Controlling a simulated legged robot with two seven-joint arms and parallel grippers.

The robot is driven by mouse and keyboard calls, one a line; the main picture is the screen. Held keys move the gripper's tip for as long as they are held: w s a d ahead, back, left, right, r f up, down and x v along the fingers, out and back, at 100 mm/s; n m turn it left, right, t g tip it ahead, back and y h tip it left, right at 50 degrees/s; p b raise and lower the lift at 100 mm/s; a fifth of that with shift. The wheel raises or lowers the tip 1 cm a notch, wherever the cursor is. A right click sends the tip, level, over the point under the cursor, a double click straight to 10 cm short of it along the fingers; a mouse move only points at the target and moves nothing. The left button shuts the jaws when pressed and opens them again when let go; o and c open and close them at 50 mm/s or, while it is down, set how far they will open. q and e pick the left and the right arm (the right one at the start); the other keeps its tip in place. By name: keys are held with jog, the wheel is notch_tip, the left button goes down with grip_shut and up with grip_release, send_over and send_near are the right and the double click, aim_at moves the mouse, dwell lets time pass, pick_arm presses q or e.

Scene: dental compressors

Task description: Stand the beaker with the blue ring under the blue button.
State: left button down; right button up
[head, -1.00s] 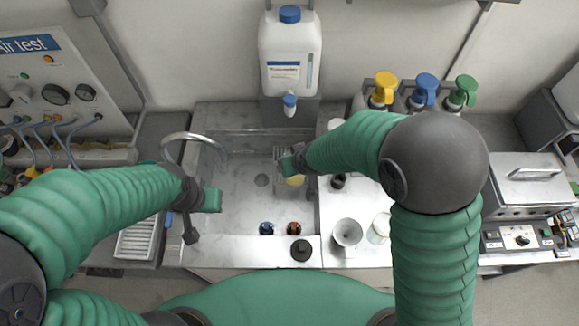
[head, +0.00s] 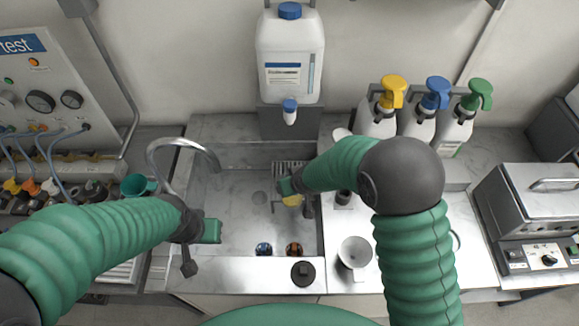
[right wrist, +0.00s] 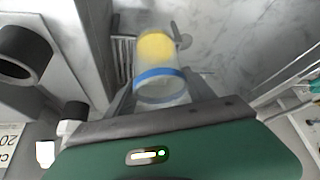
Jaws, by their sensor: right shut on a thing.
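The beaker with the blue ring (right wrist: 160,82) is clear, with yellow at its far end, in the right wrist view. My right gripper (right wrist: 155,100) is shut on it. In the head view my right gripper (head: 290,188) is over the sink, and only a bit of yellow of the beaker (head: 292,200) shows below it. A blue button (head: 290,104) tops the small white tap of the white canister at the back wall, behind and above the gripper. My left gripper (head: 208,230) is over the sink's left side; its jaw opening is not clear.
The curved faucet (head: 180,145) rises at the sink's left. A blue knob (head: 264,249) and an orange knob (head: 294,249) sit at the sink's front. Pump bottles (head: 415,115) and a white funnel-like cup (head: 355,252) stand right. The sink (head: 235,215) has bare room.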

jog(key=w+f, duration=0.1)
jog(key=w, duration=0.2)
jog(key=w+f+p, duration=0.1)
jog(key=w+f, duration=0.1)
jog(key=w, duration=0.2)
jog(key=w+f+p, duration=0.1)
jog(key=w, duration=0.2)
jog(key=shift+w+a+f, duration=0.15)
jog(key=shift+w+a, duration=0.25)
jog(key=shift+f, duration=0.15)
jog(key=o, duration=1.5)
jog(key=shift+f, duration=0.1)
jog(key=shift+o, duration=0.2)
jog(key=shift+r, duration=0.25)
jog(key=v, duration=1.1)
jog(key=shift+s+r+b, duration=0.2)
jog(key=shift+r+b, duration=0.1)
